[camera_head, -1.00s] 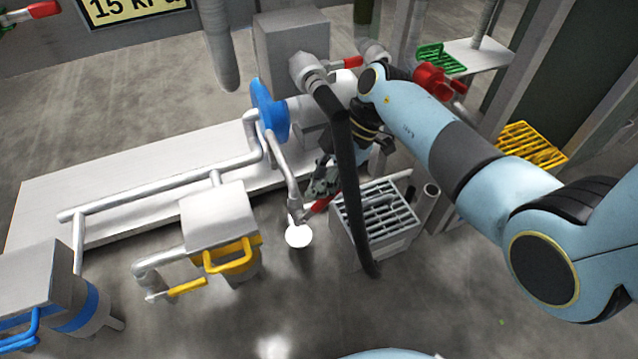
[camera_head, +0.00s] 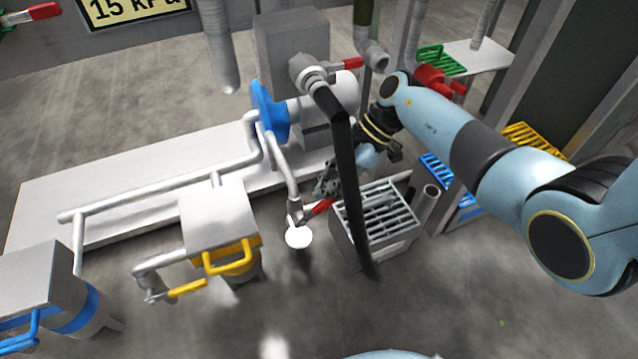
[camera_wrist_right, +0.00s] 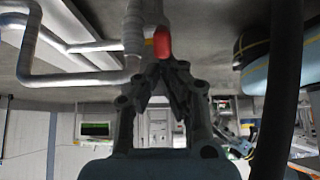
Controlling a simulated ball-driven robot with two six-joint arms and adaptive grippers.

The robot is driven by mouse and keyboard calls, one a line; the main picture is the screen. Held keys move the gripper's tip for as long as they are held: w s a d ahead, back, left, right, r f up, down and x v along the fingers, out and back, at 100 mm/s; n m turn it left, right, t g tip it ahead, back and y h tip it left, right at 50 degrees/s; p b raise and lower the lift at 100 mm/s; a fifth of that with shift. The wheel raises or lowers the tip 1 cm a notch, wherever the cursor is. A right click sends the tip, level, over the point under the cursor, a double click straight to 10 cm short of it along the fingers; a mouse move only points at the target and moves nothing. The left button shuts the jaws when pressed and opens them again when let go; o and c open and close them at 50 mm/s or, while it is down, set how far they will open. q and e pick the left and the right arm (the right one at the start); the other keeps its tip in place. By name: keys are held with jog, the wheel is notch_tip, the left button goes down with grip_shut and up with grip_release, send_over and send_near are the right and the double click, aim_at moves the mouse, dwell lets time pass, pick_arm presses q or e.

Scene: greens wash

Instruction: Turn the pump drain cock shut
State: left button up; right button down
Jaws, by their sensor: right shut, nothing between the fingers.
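The drain cock has a red lever (camera_head: 320,207) at the low end of a grey pipe (camera_head: 292,183) that runs down from the blue-flanged pump (camera_head: 270,110). The lever points sideways, to the right of the pipe. A white round patch (camera_head: 298,237) shows right below the cock. My right gripper (camera_head: 322,188) is just above the lever, shut and empty. In the right wrist view the red lever (camera_wrist_right: 162,42) shows just beyond the closed fingertips (camera_wrist_right: 160,68); I cannot tell whether they touch. My left gripper is not in view.
A black hose (camera_head: 352,190) hangs close to my right gripper, in front of a grey grated box (camera_head: 400,238). A yellow-handled unit (camera_head: 215,215) stands to the left. Blue (camera_head: 437,172) and yellow (camera_head: 530,137) crates sit at the right. The front floor is clear.

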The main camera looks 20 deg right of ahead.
jog(key=shift+d+f, duration=0.3)
jog(key=shift+d, duration=0.25)
jog(key=shift+w+d+f, duration=0.1)
jog(key=shift+d+f, duration=0.4)
jog(key=shift+d, duration=0.1)
jog(key=shift+d+f, duration=0.7)
jog(key=shift+f, duration=0.25)
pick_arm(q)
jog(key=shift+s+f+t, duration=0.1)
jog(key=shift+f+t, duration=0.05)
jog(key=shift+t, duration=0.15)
pick_arm(e)
jog(key=shift+d+f, duration=0.5)
jog(key=shift+f, duration=0.55)
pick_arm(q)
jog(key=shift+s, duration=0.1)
